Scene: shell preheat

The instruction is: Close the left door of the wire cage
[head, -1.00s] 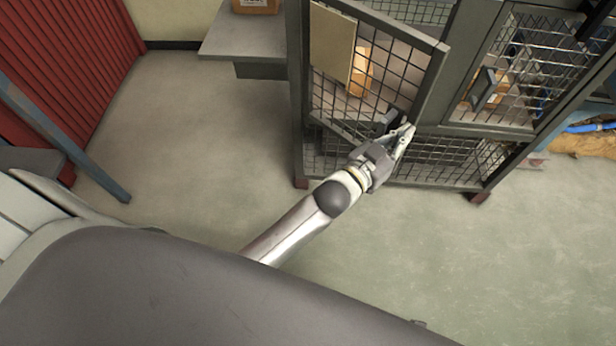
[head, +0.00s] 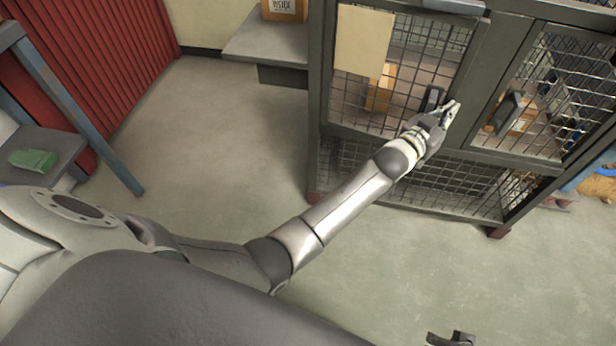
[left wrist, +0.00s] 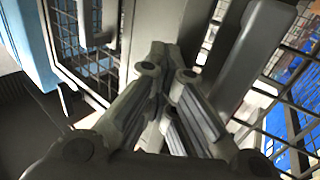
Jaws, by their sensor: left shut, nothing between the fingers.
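The wire cage (head: 492,62) stands at the upper right. Its left door (head: 459,92) has dark mesh and a tan panel (head: 362,41), and looks flush or almost flush with the frame. Its dark handle (head: 432,98) is at the right edge. My left gripper (head: 453,107) is shut and empty, just right of this handle, at the strip between the two doors; I cannot tell whether it touches. Its closed fingers (left wrist: 166,62) fill the middle of the left wrist view. A small dark part at the bottom edge may be my right gripper (head: 450,338).
The cage's right door (head: 572,95) looks closed, with a handle (head: 505,112). A cardboard box (head: 380,88) is behind the left mesh. A grey table (head: 258,40) stands left of the cage. A green object (head: 33,159) lies far left. The floor (head: 230,130) is clear.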

